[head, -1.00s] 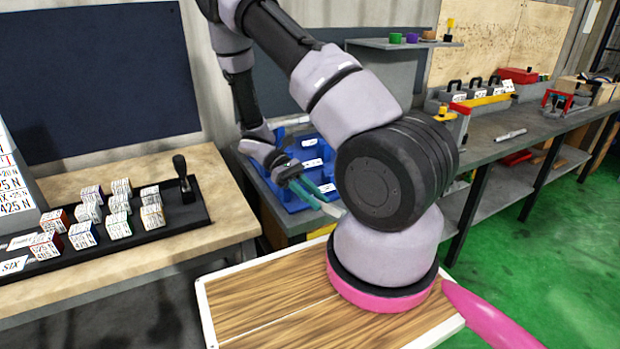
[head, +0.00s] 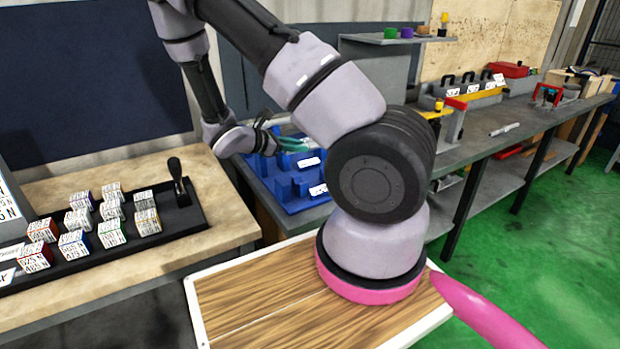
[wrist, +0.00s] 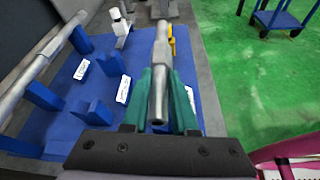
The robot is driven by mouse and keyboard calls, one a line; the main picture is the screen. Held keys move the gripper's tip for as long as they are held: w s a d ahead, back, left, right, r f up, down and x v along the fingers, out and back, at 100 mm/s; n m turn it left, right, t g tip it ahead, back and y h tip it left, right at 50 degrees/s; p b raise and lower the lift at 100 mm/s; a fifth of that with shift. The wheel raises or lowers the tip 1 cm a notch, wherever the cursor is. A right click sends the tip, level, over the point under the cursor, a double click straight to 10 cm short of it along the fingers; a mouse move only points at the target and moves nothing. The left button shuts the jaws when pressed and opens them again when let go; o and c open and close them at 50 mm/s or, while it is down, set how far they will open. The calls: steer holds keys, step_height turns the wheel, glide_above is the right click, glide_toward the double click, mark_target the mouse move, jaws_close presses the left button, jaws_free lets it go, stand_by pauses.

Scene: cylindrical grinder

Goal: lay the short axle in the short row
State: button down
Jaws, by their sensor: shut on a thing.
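My gripper (head: 284,144) is over the back of the blue rack (head: 296,207). In the wrist view its teal fingers (wrist: 162,95) are shut on a grey stepped axle (wrist: 160,72), whose near end points towards the camera. The axle appears to be above the rack (wrist: 105,68), which has upright supports and white labels. A longer grey shaft (wrist: 38,70) lies along the rack's left side. Whether the held axle touches any support cannot be told. In the head view the axle is too small to make out clearly.
A bench at left holds a black tray (head: 165,229) with several labelled cubes (head: 112,232) and a black-handled tool (head: 178,180). A grey workbench (head: 490,145) with tools runs to the right. In the wrist view a blue trolley (wrist: 280,18) stands on the green floor.

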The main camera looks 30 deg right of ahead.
mark_target(298, 176)
step_height(298, 176, down, 9)
steer(key=shift+f, duration=0.2)
stand_by(0.3)
steer(key=shift+f, duration=0.2)
steer(key=shift+s+f, duration=0.1)
steer(key=shift+f, duration=0.25)
